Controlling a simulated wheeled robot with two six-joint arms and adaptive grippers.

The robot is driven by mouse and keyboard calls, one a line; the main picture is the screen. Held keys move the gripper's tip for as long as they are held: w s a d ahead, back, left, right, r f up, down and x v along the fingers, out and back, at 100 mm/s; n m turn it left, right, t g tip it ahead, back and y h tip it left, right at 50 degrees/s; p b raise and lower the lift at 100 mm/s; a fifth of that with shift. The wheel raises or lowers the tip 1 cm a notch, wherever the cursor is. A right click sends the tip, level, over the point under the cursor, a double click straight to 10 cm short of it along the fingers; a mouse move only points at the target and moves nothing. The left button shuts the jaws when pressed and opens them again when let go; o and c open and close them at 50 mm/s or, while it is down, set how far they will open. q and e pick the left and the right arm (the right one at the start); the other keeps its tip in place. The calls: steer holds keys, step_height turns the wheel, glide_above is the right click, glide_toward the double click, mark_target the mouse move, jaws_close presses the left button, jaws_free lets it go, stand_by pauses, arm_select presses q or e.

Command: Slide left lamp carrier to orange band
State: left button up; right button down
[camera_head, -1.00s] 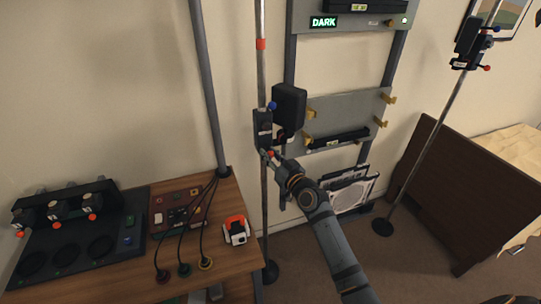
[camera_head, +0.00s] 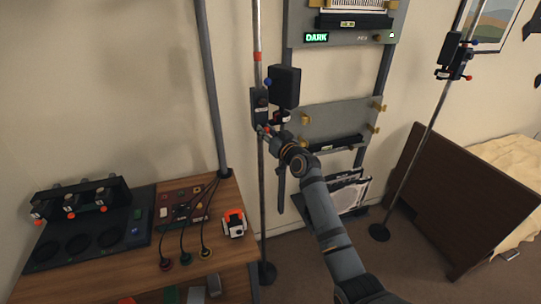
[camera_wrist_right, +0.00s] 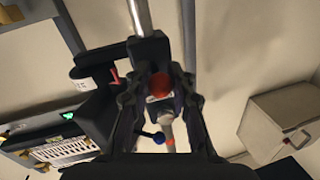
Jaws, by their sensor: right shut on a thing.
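My right gripper (camera_head: 272,129) is shut on the carrier's lower end. In the right wrist view its fingers (camera_wrist_right: 160,100) flank the carrier's red knob (camera_wrist_right: 159,86); the exact contact is hidden. My left gripper is out of view.
A rack with a panel reading DARK (camera_head: 317,38) stands behind the lamp. A second pole with a similar carrier (camera_head: 453,60) is at the right. A wooden bench (camera_head: 215,262) with a control box and cables is at the left. The pole between carrier and band is clear.

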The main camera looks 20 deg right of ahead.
mark_target(262, 100)
step_height(262, 100, up, 6)
steer(key=shift+f+p, duration=0.15)
steer(key=shift+p, duration=1.05)
step_height(262, 100, up, 4)
steer(key=shift+f+p, duration=0.15)
steer(key=shift+p, duration=0.9)
steer(key=shift+r, duration=0.45)
steer(key=c, duration=1.1)
jaws_free()
steer(key=shift+s, duration=0.15)
steer(key=shift+c, duration=0.2)
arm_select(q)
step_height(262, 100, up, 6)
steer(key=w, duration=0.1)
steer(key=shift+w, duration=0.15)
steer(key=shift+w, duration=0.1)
